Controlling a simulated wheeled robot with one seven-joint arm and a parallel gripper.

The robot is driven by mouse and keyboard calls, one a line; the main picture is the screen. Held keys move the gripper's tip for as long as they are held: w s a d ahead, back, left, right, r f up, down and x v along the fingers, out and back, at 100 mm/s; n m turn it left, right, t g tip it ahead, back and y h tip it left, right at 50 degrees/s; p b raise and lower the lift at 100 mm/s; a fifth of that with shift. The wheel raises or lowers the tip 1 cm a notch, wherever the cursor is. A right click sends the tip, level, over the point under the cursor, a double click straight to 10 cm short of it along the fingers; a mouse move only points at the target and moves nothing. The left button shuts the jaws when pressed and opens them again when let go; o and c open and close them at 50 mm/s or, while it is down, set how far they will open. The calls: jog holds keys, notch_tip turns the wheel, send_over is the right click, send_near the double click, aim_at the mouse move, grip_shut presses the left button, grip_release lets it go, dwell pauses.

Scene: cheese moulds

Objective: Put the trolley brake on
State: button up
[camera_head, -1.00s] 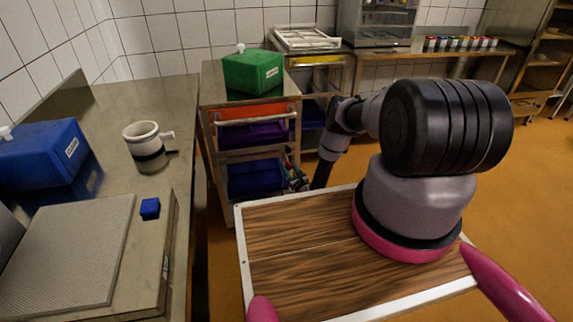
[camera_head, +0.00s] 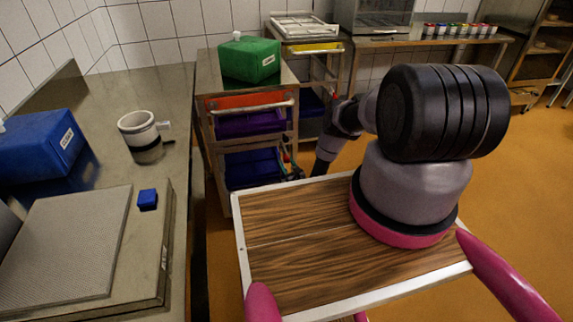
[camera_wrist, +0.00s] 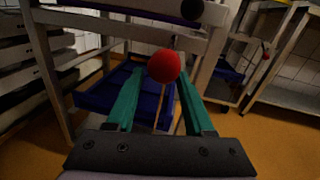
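The trolley (camera_head: 209,128) is a metal frame with an orange and two purple-blue drawers, in the middle left of the head view. A round red knob (camera_wrist: 164,66), which looks like the brake lever's end, is at the centre of the wrist view, with a thin rod below it. My gripper (camera_wrist: 160,88) has two green fingers, spread apart on either side of the knob and rod. I see gaps between knob and fingers; the exact depth is unclear. In the head view my gripper is small beside the trolley's right side, partly hidden by my arm.
A green box (camera_head: 249,61) stands on the trolley's top. A steel counter at left holds a white mug (camera_head: 139,130), a blue box (camera_head: 38,146) and a blue cube (camera_head: 147,199). A table (camera_head: 430,40) with small jars stands behind. The orange floor (camera_head: 535,190) at right is clear.

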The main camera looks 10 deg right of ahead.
jog(key=shift+o, duration=0.3)
jog(key=shift+s+d, duration=0.1)
jog(key=shift+s, duration=0.15)
jog(key=s+d, duration=0.1)
jog(key=s, duration=0.9)
jog(key=shift+d, duration=0.35)
jog(key=shift+s, duration=0.1)
